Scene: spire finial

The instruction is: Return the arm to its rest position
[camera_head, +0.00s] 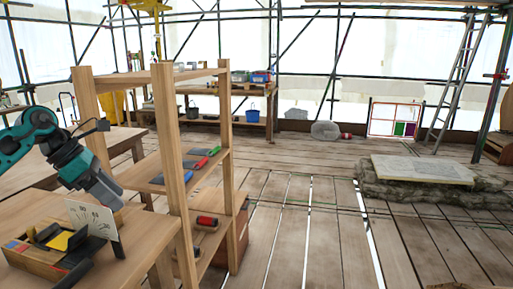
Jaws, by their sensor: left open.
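My left arm, teal and dark grey, comes in from the left. Its gripper (115,203) points down and right, just above the wooden bench (140,255) at the lower left. The gripper is small here and its fingertips are partly hidden behind a pale card with dark marks (93,219). I see nothing held in it. My right gripper is not in view.
A wooden shelf rack (168,130) stands right of the arm, close by, with coloured-handled tools (198,163) and a red roller (207,221). A stone slab (422,170) lies at the right. A ladder (460,80) leans behind it. The middle plank floor is clear.

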